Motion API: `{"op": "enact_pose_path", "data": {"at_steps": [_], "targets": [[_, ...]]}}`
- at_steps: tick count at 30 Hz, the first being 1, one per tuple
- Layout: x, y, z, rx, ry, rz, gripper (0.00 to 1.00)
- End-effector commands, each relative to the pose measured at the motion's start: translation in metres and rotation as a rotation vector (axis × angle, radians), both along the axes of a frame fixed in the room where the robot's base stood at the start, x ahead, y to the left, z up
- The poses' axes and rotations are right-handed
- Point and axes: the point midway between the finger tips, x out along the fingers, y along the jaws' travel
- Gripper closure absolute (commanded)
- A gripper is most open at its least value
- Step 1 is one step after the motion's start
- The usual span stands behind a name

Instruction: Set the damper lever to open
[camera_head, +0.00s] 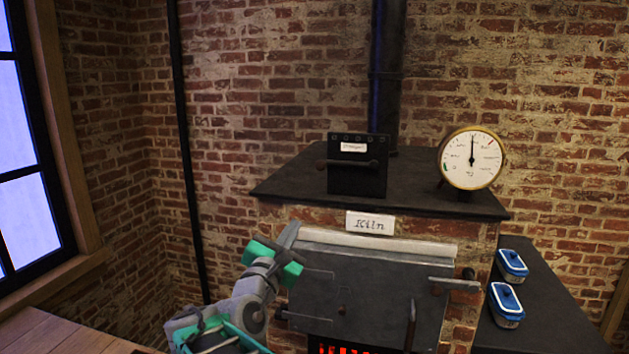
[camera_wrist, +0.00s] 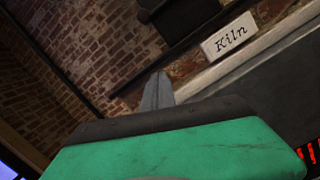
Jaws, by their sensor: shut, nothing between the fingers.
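The damper box (camera_head: 358,181) is a dark box with a small white label, standing on the kiln's top. Its lever (camera_head: 345,163) lies about level across the front, with a rounded end at the left. The label's lettering is too small to read surely. My gripper (camera_head: 289,236) is shut and empty, tilted upward in front of the kiln's upper left, below and left of the damper box and apart from the lever. In the wrist view my gripper's fingers (camera_wrist: 157,90) point up together, left of the Kiln sign (camera_wrist: 230,37).
The brick kiln has a grey metal door (camera_head: 370,283) with a latch (camera_head: 454,284) and red glow below. A round gauge (camera_head: 472,158) stands right of the box, with a black pipe (camera_head: 386,80) behind. Two blue-lidded containers (camera_head: 512,265) (camera_head: 505,305) sit on the right side counter (camera_head: 545,320).

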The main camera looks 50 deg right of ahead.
Motion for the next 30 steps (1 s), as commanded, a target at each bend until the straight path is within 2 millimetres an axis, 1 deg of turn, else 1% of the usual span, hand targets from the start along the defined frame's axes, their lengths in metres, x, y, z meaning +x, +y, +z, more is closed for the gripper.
{"op": "enact_pose_path", "data": {"at_steps": [1, 3, 5, 8, 18, 20, 21, 24, 27, 30], "targets": [[-0.003, -0.003, 0.010, -0.064, 0.057, -0.026, 1.00], [-0.006, -0.007, 0.019, -0.117, 0.103, -0.048, 1.00], [-0.006, -0.011, 0.022, -0.130, 0.116, -0.054, 1.00], [-0.002, -0.024, 0.026, -0.128, 0.115, -0.057, 1.00], [0.022, -0.092, 0.044, -0.125, 0.112, -0.055, 1.00], [0.024, -0.101, 0.049, -0.125, 0.110, -0.055, 1.00], [0.022, -0.100, 0.061, -0.126, 0.107, -0.052, 1.00], [0.019, -0.100, 0.073, -0.125, 0.108, -0.051, 1.00], [0.017, -0.101, 0.079, -0.124, 0.111, -0.051, 1.00], [0.016, -0.101, 0.081, -0.124, 0.111, -0.050, 1.00]]}}
